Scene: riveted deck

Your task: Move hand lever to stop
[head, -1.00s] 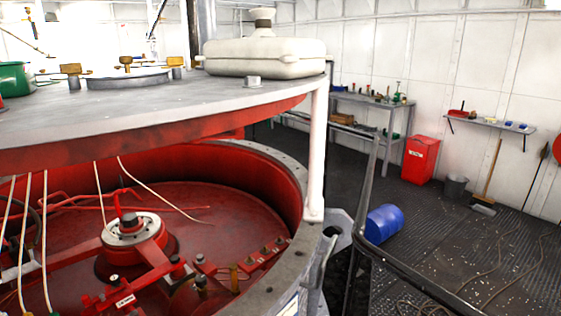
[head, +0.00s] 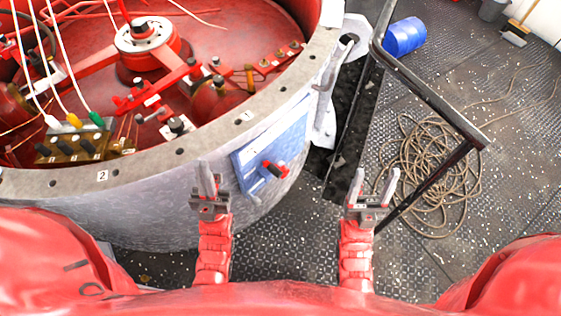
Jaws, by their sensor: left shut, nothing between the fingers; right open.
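The hand lever (head: 275,169) is a short red handle with dark parts. It sits on a blue plate (head: 247,176) on the outer wall of the round grey drum (head: 166,205). Any stop marking on the plate is too small to read. My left gripper (head: 207,172) is shut and empty, to the left of the lever and apart from it in the picture. My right gripper (head: 376,180) is open and empty, to the right of the plate, over the deck.
A dark metal railing (head: 432,97) runs close beyond my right gripper. Red machinery and coloured cables (head: 97,119) fill the drum.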

